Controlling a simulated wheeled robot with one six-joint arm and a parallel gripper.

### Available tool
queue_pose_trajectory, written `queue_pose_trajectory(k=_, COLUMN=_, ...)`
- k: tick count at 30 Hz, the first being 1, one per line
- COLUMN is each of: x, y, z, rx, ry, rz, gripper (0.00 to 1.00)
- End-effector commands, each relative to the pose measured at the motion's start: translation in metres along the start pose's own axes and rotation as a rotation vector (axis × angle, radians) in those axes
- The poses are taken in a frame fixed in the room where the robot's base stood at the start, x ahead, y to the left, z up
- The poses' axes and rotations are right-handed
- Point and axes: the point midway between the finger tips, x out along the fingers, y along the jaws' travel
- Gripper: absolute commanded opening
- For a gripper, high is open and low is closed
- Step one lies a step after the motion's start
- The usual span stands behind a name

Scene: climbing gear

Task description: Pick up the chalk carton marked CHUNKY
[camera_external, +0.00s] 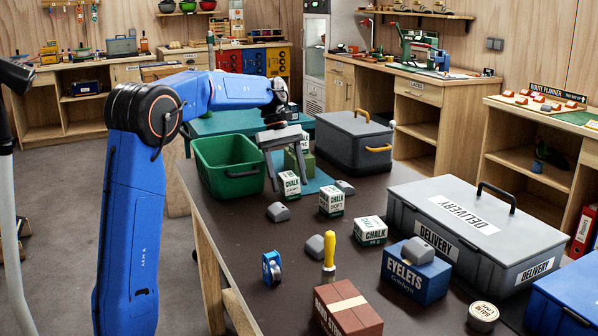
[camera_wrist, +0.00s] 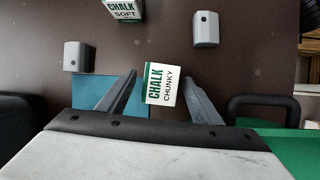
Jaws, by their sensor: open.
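The chalk carton marked CHUNKY (camera_wrist: 162,84) is a small white and green box. In the wrist view it shows between the two fingers of my open gripper (camera_wrist: 161,78), with a gap on each side. In the external view the carton (camera_external: 290,187) stands upright on the dark table, below and between the fingertips of my gripper (camera_external: 288,181). Its printed variety is too small to read there. I cannot tell how far down its sides the fingertips reach. A similar carton marked SOFT (camera_wrist: 124,8) stands nearby, also in the external view (camera_external: 331,202).
Grey climbing holds (camera_external: 278,212) (camera_external: 345,187) lie near the CHUNKY carton. A green bin (camera_external: 228,172) stands close on the left. Another chalk carton (camera_external: 370,231) and the DELIVERY case (camera_external: 475,238) are to the right.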

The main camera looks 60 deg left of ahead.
Motion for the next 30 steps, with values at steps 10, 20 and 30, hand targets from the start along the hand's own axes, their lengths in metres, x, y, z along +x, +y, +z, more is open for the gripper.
queue_pose_trajectory(k=10, x=0.008, y=0.0, z=0.0, rx=0.0, ry=0.001, rz=0.0, gripper=0.59)
queue_pose_trajectory(k=20, x=0.007, y=0.0, z=0.0, rx=0.0, ry=0.001, rz=0.001, gripper=0.13)
queue_pose_trajectory(k=30, x=-0.01, y=0.002, z=0.007, rx=0.002, ry=0.002, rz=0.002, gripper=0.13)
